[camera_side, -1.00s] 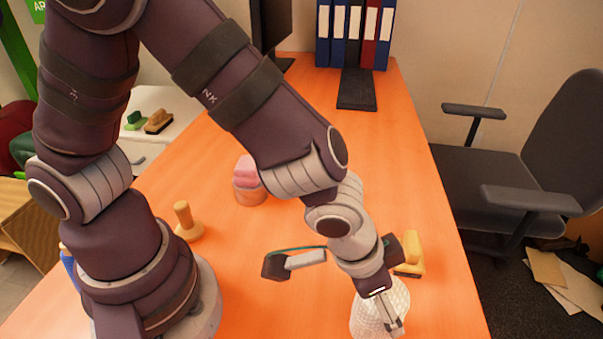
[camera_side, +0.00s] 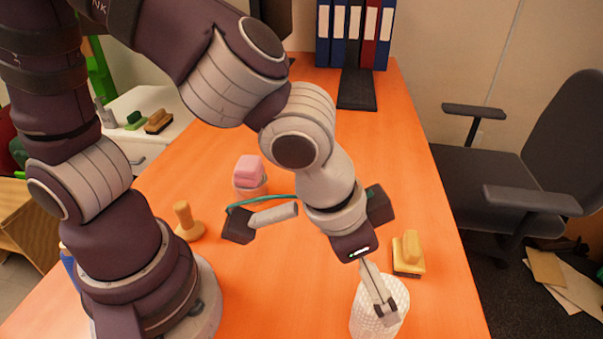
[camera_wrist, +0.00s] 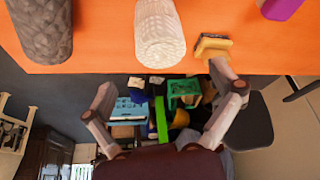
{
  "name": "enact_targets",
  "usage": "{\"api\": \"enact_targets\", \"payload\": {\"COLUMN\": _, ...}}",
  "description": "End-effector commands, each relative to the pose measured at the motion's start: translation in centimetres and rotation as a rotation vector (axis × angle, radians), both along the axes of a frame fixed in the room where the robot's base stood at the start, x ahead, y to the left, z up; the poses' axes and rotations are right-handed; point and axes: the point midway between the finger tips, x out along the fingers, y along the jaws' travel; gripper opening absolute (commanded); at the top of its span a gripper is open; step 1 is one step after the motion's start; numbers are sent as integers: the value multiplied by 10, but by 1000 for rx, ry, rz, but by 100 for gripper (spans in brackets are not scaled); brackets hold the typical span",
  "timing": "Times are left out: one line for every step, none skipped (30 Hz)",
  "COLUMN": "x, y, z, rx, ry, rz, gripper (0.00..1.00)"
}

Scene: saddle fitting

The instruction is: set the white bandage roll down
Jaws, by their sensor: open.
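The white bandage roll (camera_side: 366,317) stands upright on the orange table at the front in the side view, with a woven, netted surface. It also shows at the top middle of the wrist view (camera_wrist: 160,32). My gripper (camera_side: 386,312) overlaps the roll's upper part in the side view. In the wrist view, my gripper (camera_wrist: 165,80) has its two fingers spread wide, with nothing held between them. The roll appears beyond the fingertips, apart from both. The roll's lower part is cut off in the side view.
A yellow-handled brush (camera_side: 408,255) sits close to the roll. A grey rough cylinder (camera_wrist: 40,28) and a purple object (camera_wrist: 281,8) show in the wrist view. A pink-topped pot (camera_side: 249,178) and a wooden peg-like tool (camera_side: 187,222) stand farther left.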

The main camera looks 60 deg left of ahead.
Motion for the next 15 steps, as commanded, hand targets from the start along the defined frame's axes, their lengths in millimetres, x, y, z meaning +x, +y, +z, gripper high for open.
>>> {"api": "enact_targets", "payload": {"x": -3, "y": 0, "z": 12, "rx": -8, "ry": -6, "rz": -1, "gripper": 92}}
{"api": "enact_targets", "payload": {"x": -6, "y": 2, "z": 17, "rx": -8, "ry": -5, "rz": -1, "gripper": 92}}
{"api": "enact_targets", "payload": {"x": -9, "y": 3, "z": 24, "rx": -7, "ry": -5, "rz": -1, "gripper": 92}}
{"api": "enact_targets", "payload": {"x": -10, "y": 4, "z": 29, "rx": -6, "ry": -5, "rz": -1, "gripper": 92}}
{"api": "enact_targets", "payload": {"x": -12, "y": 4, "z": 33, "rx": -5, "ry": -4, "rz": 0, "gripper": 92}}
{"api": "enact_targets", "payload": {"x": -14, "y": 5, "z": 38, "rx": -3, "ry": -3, "rz": -1, "gripper": 92}}
{"api": "enact_targets", "payload": {"x": -15, "y": 6, "z": 41, "rx": -3, "ry": -3, "rz": -1, "gripper": 92}}
{"api": "enact_targets", "payload": {"x": -16, "y": 7, "z": 43, "rx": -2, "ry": -2, "rz": 0, "gripper": 92}}
{"api": "enact_targets", "payload": {"x": -16, "y": 9, "z": 45, "rx": -2, "ry": -1, "rz": 4, "gripper": 92}}
{"api": "enact_targets", "payload": {"x": -16, "y": 12, "z": 48, "rx": -4, "ry": -2, "rz": 13, "gripper": 92}}
{"api": "enact_targets", "payload": {"x": -14, "y": 18, "z": 50, "rx": -8, "ry": -1, "rz": 27, "gripper": 92}}
{"api": "enact_targets", "payload": {"x": -11, "y": 30, "z": 54, "rx": -16, "ry": -2, "rz": 55, "gripper": 92}}
{"api": "enact_targets", "payload": {"x": -8, "y": 41, "z": 58, "rx": -22, "ry": -3, "rz": 82, "gripper": 92}}
{"api": "enact_targets", "payload": {"x": -6, "y": 55, "z": 62, "rx": -30, "ry": -7, "rz": 111, "gripper": 92}}
{"api": "enact_targets", "payload": {"x": -5, "y": 74, "z": 67, "rx": -37, "ry": -14, "rz": 154, "gripper": 92}}
